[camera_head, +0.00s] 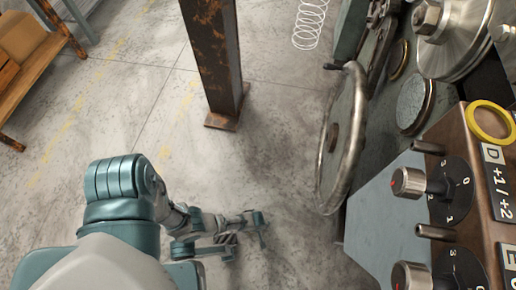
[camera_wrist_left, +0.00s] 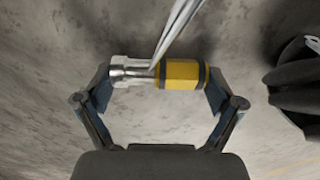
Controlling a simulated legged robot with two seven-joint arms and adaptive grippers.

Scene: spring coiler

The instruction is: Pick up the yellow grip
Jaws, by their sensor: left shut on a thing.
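The yellow grip (camera_wrist_left: 182,74) shows in the left wrist view as a short yellow cylinder with dark bands, joined to a silver metal part (camera_wrist_left: 132,71) on its left. My left gripper (camera_wrist_left: 158,88) is shut on it, one finger at the silver end and the other at the yellow end. In the head view my left gripper (camera_head: 255,229) is low at the centre, over the concrete floor; the grip cannot be made out there. My right gripper is not in view.
A machine with a large handwheel (camera_head: 342,138), dials (camera_head: 408,182) and a yellow ring (camera_head: 490,122) fills the right side. A rusty post (camera_head: 217,65) stands ahead. A wooden shelf (camera_head: 40,62) is at the far left. Open floor lies between post and shelf.

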